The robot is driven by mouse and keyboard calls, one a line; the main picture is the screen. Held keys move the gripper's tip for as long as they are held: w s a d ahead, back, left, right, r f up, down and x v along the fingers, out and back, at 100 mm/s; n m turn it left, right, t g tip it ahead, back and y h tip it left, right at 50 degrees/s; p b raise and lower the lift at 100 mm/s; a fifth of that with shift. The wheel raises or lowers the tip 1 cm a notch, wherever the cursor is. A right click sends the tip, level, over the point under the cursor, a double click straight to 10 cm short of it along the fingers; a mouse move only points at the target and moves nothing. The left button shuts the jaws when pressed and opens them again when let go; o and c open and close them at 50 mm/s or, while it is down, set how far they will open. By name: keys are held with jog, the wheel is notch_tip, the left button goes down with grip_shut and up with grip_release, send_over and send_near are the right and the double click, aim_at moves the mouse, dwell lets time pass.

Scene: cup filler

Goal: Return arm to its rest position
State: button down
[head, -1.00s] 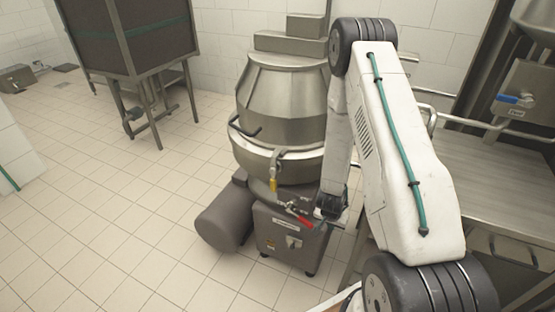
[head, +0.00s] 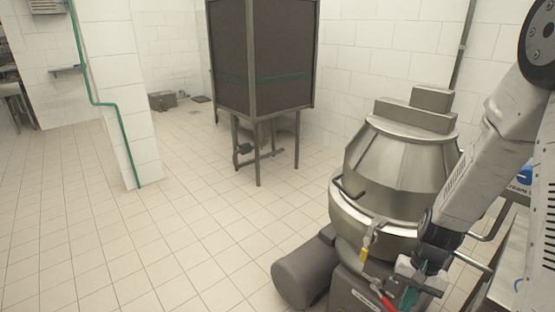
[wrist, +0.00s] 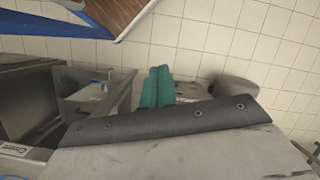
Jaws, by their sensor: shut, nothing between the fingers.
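My arm (head: 490,160) reaches down from the right edge of the head view, in front of the steel vessel. My gripper (head: 408,297) is at its lower end, low in the picture and partly hidden by my wrist parts. In the wrist view, its teal fingers (wrist: 155,88) stand side by side, closed together with nothing held. Much of the lower wrist view is filled by a dark band and a pale surface close to the lens.
The steel vessel (head: 400,165) with a red-handled valve (head: 385,302) and a grey cylinder (head: 303,273) overlaps my arm in view. A dark cabinet on legs (head: 262,55) stands behind. A steel counter (head: 500,285) is at right. Tiled floor (head: 160,235) is clear at left.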

jog(key=s+a+r+n+t, duration=0.1)
jog(key=s+r, duration=0.3)
jog(key=r, duration=0.6)
jog(key=s+a+r+n+t+h, duration=0.1)
jog(key=s+a+r+n, duration=0.2)
jog(key=r, duration=0.7)
jog(key=s+a+r+n+t+h, duration=0.1)
jog(key=s+a+r+n, duration=0.1)
jog(key=s+r, duration=0.5)
jog(key=shift+s+a+r+t, duration=0.25)
jog(key=shift+r+t, duration=0.15)
jog(key=shift+r, duration=1.05)
